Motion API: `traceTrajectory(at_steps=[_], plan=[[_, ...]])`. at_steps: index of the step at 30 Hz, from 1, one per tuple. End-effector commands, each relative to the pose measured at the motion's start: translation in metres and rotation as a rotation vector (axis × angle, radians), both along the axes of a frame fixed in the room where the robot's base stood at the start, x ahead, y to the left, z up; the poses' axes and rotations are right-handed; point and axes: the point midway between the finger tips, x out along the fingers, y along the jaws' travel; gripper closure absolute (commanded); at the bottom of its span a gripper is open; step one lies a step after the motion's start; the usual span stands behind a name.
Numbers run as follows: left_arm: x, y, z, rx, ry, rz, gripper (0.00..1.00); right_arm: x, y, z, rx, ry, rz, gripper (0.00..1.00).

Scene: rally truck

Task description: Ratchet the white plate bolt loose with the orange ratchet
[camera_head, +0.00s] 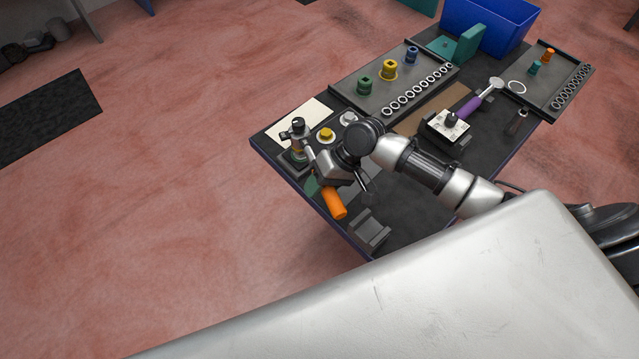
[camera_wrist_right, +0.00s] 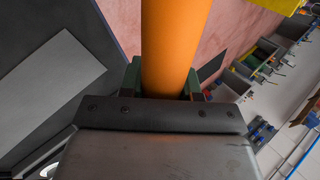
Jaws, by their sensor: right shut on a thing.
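My right gripper (camera_head: 322,183) is shut on the orange ratchet (camera_head: 334,204) by its handle, over the near left edge of the dark table. The handle also shows between the dark green fingers in the right wrist view (camera_wrist_right: 176,45). The ratchet's far part runs up toward a dark and silver upright piece (camera_head: 298,129); I cannot tell whether they touch. A white flat plate (camera_head: 310,112) lies behind that piece. I cannot tell which of these bears the task's bolt. My left gripper is not in view.
A yellow piece (camera_head: 326,134) and a grey piece (camera_head: 348,118) stand close to my gripper. A grey bracket (camera_head: 369,232) lies near the front edge. A purple-handled ratchet (camera_head: 468,108), two trays of sockets and a blue bin (camera_head: 488,30) are at the back.

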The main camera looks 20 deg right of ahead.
Motion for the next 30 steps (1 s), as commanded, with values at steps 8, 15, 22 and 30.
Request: traceTrajectory(at_steps=[8, 15, 22, 30], plan=[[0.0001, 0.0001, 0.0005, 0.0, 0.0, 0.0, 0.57, 0.0008, 0.0004, 0.001, 0.002, -0.004, 0.001, 1.0], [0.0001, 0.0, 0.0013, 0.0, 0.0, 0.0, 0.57, 0.0008, 0.0004, 0.0014, 0.002, -0.004, 0.0, 1.0], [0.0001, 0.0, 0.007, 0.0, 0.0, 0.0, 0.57, 0.0009, 0.0004, 0.0022, 0.002, -0.004, 0.0, 1.0], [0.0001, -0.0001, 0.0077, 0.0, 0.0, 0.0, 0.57, 0.0008, 0.0004, 0.0009, 0.002, -0.004, 0.0, 1.0]])
